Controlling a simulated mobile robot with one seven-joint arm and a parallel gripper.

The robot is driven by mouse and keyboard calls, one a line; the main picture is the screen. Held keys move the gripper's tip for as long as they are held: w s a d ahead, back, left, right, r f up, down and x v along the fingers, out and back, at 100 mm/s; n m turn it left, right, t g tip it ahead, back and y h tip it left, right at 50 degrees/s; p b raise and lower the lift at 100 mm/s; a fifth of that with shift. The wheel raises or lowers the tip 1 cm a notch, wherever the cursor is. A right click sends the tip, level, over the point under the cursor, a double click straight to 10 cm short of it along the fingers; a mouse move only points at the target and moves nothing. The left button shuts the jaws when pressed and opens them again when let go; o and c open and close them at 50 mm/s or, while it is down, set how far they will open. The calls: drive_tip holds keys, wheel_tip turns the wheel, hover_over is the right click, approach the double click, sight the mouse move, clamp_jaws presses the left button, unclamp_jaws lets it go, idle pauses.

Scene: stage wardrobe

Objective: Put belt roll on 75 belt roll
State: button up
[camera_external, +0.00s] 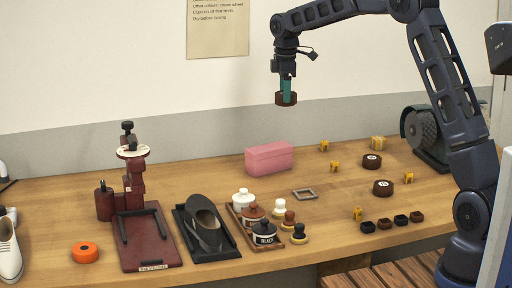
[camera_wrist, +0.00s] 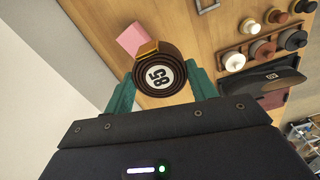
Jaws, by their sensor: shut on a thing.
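My gripper (camera_external: 287,93) has teal fingers and is shut on a dark brown belt roll (camera_external: 286,100), held high above the back of the table. In the wrist view the held belt roll (camera_wrist: 160,71) lies between both fingers, its coiled face showing a white label with the digits 8 and 5. A gold piece shows at its edge. Two other dark brown belt rolls with white labels lie flat on the right of the table: one farther back (camera_external: 372,161) and one nearer (camera_external: 383,188). Their numbers are too small to read.
Several small yellow pieces (camera_external: 335,166) and dark blocks (camera_external: 384,224) lie around the two rolls.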

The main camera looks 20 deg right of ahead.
drive_tip(key=s+d, duration=0.9)
drive_tip(key=d, duration=0.5)
hover_over(383, 184)
drive_tip(key=f, duration=0.1)
wheel_tip(383, 184, down, 20)
drive_tip(key=shift+w+d+r, duration=0.1)
drive_tip(key=o, duration=1)
wheel_tip(383, 184, up, 12)
drive_tip(key=s+r+m+t, duration=0.1)
drive_tip(key=s+r+m, duration=0.4)
drive_tip(key=s, duration=0.4)
drive_tip(key=s+r+m+t, duration=0.2)
drive_tip(key=s+r+m, duration=0.3)
drive_tip(key=s, duration=0.4)
drive_tip(key=s+d+r+m+t, duration=0.1)
drive_tip(key=s+r+m, duration=0.4)
drive_tip(key=s, duration=0.4)
drive_tip(key=shift+r+m+t, duration=0.3)
drive_tip(key=shift+r+m, duration=0.1)
drive_tip(key=shift+r, duration=0.25)
